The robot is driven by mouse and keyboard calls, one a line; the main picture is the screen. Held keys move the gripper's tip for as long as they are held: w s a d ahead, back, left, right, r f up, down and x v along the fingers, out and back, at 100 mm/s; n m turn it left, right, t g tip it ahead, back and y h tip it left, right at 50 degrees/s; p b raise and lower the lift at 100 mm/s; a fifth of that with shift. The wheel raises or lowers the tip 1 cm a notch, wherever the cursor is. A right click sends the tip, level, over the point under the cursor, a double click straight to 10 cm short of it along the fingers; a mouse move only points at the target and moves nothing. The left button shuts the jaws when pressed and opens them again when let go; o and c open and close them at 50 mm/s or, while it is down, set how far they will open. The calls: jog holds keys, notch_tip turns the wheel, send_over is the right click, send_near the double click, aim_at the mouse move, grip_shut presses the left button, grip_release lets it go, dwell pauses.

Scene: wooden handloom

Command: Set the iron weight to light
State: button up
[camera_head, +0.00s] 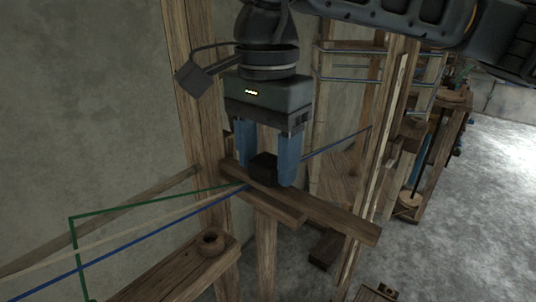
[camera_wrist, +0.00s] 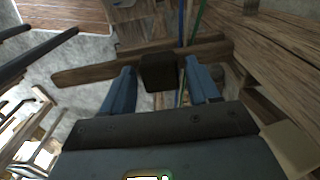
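The iron weight (camera_head: 264,170) is a small dark block on a wooden beam (camera_head: 340,225) of the loom. My gripper (camera_head: 268,177) points down over the beam with its two blue fingers on either side of the weight. The fingers are open. In the wrist view the weight (camera_wrist: 160,72) lies between the fingertips (camera_wrist: 161,66), with a narrow gap showing on each side. The gripper body hides part of the beam behind it. No light or heavy marking is readable on the beam.
Green, pale and blue cords (camera_head: 150,228) run in from the left towards the beam. A wooden post (camera_head: 190,90) stands close behind on the left, and another upright (camera_head: 385,150) stands to the right. Open floor (camera_head: 480,220) lies right.

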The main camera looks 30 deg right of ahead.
aim_at(267, 159)
jog(key=shift+o, duration=0.6)
jog(key=shift+r, duration=0.1)
jog(key=shift+r, duration=3.8)
jog(key=shift+c, duration=0.3)
